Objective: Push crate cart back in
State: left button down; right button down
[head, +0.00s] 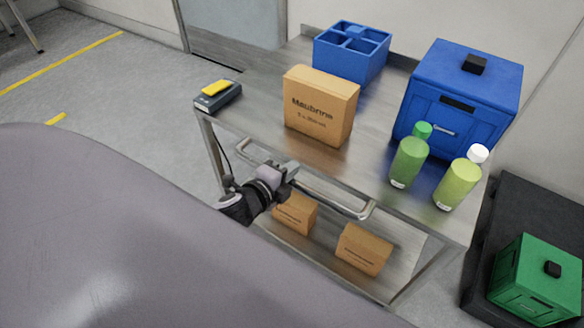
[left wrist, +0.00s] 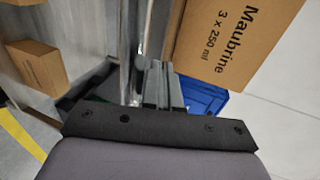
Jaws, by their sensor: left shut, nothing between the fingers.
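A steel cart (head: 262,95) with a top deck and a lower shelf stands in front of me. A silver bar handle (head: 325,194) runs along its near side. My left gripper (head: 291,168) is shut and empty at this handle, near its left part. In the left wrist view the gripper fingers (left wrist: 160,82) are close beside the bar; I cannot tell whether they touch it. A blue lidded crate (head: 460,95) stands at the right of the deck. My right gripper is not in view.
Two cartons (head: 364,249) sit on the lower shelf. A green crate (head: 537,280) rests on a dark platform (head: 500,225) at right. Walls stand behind.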

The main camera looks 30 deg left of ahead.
pick_arm(q)
jog(key=shift+w+f, duration=0.1)
jog(key=shift+w, duration=0.4)
jog(key=shift+w, duration=0.1)
